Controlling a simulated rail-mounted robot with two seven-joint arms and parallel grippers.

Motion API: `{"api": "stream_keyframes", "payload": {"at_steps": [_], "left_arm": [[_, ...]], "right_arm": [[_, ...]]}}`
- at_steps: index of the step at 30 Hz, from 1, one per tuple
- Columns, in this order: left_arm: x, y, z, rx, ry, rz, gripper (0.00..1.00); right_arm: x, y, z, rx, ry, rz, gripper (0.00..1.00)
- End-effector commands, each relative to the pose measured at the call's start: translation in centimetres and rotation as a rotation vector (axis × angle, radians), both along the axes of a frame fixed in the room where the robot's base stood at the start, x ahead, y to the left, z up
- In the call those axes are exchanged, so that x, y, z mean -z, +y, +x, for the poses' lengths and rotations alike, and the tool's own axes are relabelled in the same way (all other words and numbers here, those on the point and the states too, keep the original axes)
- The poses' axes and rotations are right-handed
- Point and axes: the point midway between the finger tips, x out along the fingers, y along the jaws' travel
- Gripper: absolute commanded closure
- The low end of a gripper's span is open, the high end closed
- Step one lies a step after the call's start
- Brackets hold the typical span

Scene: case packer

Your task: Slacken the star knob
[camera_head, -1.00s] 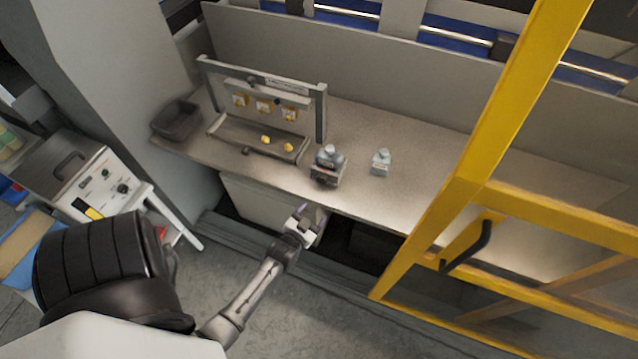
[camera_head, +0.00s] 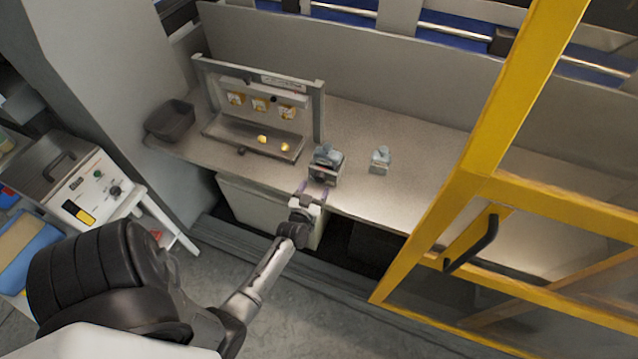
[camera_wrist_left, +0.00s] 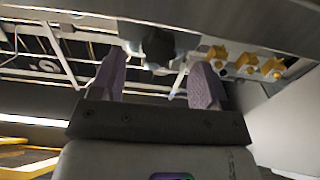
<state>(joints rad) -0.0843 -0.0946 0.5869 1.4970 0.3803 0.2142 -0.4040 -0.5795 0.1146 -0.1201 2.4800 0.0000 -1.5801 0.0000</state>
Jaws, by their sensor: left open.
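My left gripper (camera_head: 313,190) is open and empty, just in front of a grey block-like unit (camera_head: 327,160) at the bench's front edge. Its two purple fingers are spread apart in the left wrist view (camera_wrist_left: 158,85). There, a dark rounded knob-like part (camera_wrist_left: 158,45) shows beyond and between the fingertips, with a gap to them. It looks like the star knob, but its lobes are too blurred to tell. In the head view the unit's front is dark and partly behind the gripper. My right gripper is not in view.
A frame with yellow tags (camera_head: 260,104) stands left on the bench (camera_head: 410,150), above a tray (camera_head: 222,130) holding yellow pieces. A dark bin (camera_head: 170,121) is farther left. A small grey item (camera_head: 380,158) stands right of the unit. A yellow door frame (camera_head: 470,170) bounds the right.

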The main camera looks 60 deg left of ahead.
Motion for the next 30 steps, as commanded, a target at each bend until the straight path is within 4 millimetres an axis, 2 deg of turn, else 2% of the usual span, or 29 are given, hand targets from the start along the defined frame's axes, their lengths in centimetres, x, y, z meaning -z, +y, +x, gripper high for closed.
{"api": "stream_keyframes", "payload": {"at_steps": [1, 9, 23, 30], "left_arm": [[0.3, 0.6, 0.7, -0.001, -0.002, 0.002, 0.31], [0.1, 2.3, 2.8, 0.000, -0.001, 0.000, 0.31], [0.0, 2.7, 3.3, 0.000, 0.001, -0.001, 0.31], [0.0, 2.7, 3.3, 0.000, 0.000, 0.000, 0.53]], "right_arm": [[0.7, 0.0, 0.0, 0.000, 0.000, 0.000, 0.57], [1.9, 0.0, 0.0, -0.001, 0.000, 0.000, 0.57], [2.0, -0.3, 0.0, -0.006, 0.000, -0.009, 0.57], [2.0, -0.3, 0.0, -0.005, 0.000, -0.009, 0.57]]}}
